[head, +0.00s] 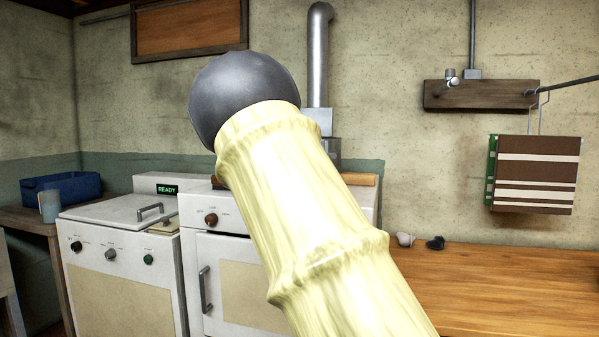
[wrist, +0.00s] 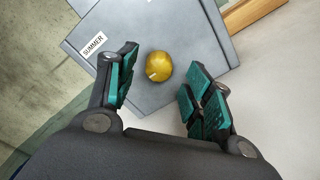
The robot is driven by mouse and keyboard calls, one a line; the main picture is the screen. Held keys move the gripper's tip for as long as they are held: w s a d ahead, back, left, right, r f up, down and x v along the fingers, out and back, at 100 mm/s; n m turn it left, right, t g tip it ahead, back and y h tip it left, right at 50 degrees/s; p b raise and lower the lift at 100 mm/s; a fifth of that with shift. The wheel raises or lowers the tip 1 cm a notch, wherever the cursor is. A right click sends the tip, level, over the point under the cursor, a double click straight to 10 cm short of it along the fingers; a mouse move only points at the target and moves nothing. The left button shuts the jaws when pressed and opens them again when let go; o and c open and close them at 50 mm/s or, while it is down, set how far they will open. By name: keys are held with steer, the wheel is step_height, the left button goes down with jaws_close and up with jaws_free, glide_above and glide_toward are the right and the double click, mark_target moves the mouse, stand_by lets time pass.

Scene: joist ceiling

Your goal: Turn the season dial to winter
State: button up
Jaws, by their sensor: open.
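In the wrist view, the season dial (wrist: 158,66) is a round brass-yellow knob on a grey metal panel (wrist: 185,30). A short white mark shows on its lower left side. A white label reading SUMMER (wrist: 93,44) lies to its upper left; no winter label is visible. My gripper (wrist: 162,70) is open, its green-padded fingers on either side of the knob, with visible gaps in the picture. Whether either finger touches it is not clear. In the head view my pale, bamboo-like arm hides the dial and gripper.
A white machine with a READY display (head: 167,189) and a white stove-like unit (head: 212,219) stand at left. A wooden counter (head: 500,285) lies at right, mostly clear. A striped board (head: 535,172) hangs above it. A metal pipe (head: 318,60) rises behind my arm.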

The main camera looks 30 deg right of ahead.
steer(key=v, duration=0.9)
steer(key=shift+s+a, duration=0.1)
steer(key=shift+s, duration=0.1)
